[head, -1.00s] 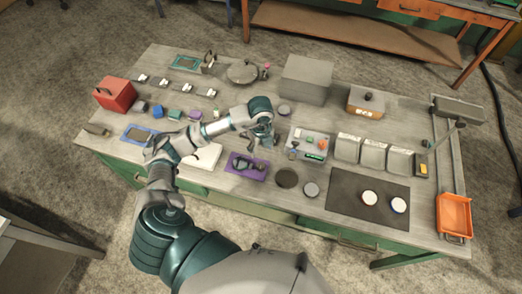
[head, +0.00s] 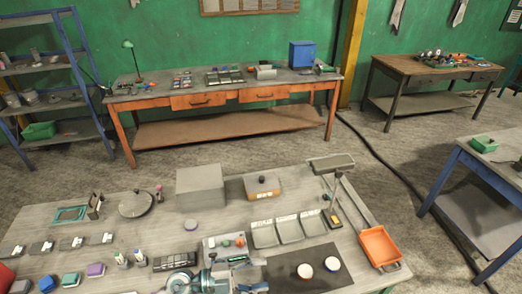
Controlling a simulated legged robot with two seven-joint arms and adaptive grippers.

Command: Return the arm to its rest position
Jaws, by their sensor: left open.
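My left gripper (head: 252,276) is at the bottom edge of the head view, with its teal and grey wrist (head: 190,283) to its left. Its fingers are apart, and I see nothing between them. It is over the near part of the grey workbench (head: 135,235), just in front of a grey tray (head: 212,257) of small coloured parts and left of a dark mat (head: 335,267). I cannot tell its height above the bench. The rest of the arm is cut off below the picture. My right gripper is not in view.
A grey box (head: 201,191), an orange-fronted box (head: 262,188), several grey bins (head: 288,231) and an orange scoop-like tray (head: 380,246) stand on the bench. White discs lie on the mat. An orange table (head: 150,102) and blue shelf (head: 65,75) stand behind, with bare floor between.

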